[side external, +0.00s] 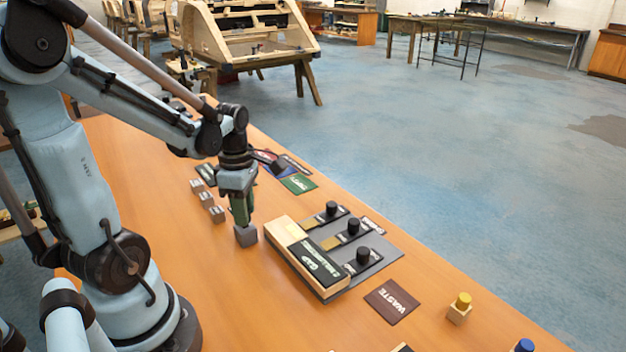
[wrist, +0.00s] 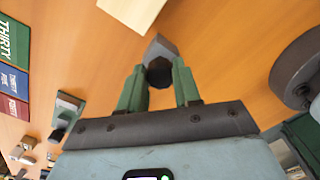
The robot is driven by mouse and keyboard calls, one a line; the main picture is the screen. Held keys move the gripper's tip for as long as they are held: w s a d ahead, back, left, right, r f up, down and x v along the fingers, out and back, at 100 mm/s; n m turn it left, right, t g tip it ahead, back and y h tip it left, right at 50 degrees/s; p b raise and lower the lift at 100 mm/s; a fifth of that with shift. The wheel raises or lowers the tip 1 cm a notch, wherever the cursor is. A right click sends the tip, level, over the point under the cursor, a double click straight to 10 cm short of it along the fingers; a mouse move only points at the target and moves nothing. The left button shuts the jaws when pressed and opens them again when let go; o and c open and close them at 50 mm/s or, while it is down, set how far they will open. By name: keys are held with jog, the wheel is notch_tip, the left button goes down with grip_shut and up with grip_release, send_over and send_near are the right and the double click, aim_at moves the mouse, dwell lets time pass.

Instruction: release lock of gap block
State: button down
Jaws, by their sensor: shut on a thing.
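The gap block (side external: 318,262) is a long pale wooden bar with a dark green label, lying on a grey plate. Three black knobs (side external: 353,225) stand along the plate's right side. A pale wooden piece, probably its end, shows at the top of the wrist view (wrist: 135,8). My gripper (side external: 242,214) points down to the left of the gap block and apart from it. In the wrist view its green fingers (wrist: 158,85) are shut on the dark knob of a small grey block (wrist: 160,48). Whether this block touches the table is unclear.
Small grey blocks (side external: 207,198) stand in a row behind my gripper. Coloured label cards (side external: 298,184) lie further back. A brown WASTE card (side external: 392,300) and a yellow-topped wooden peg (side external: 459,308) are at the right. The table in front of the held block is clear.

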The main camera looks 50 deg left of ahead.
jog(key=c, duration=0.8)
grip_release()
jog(key=shift+r, duration=0.1)
jog(key=shift+r, duration=5.95)
jog(key=w+d+f+m+t, duration=0.1)
jog(key=d+m, duration=0.3)
jog(key=m, duration=0.5)
jog(key=w+d+f+m+t, duration=0.2)
jog(key=d+m, duration=0.3)
jog(key=m, duration=0.4)
jog(key=w+d+f+m+t, duration=0.1)
jog(key=d+m+t, duration=0.3)
jog(key=m, duration=0.5)
jog(key=shift+w+d+f, duration=0.15)
jog(key=shift+w+d, duration=0.2)
jog(key=shift+d, duration=0.3)
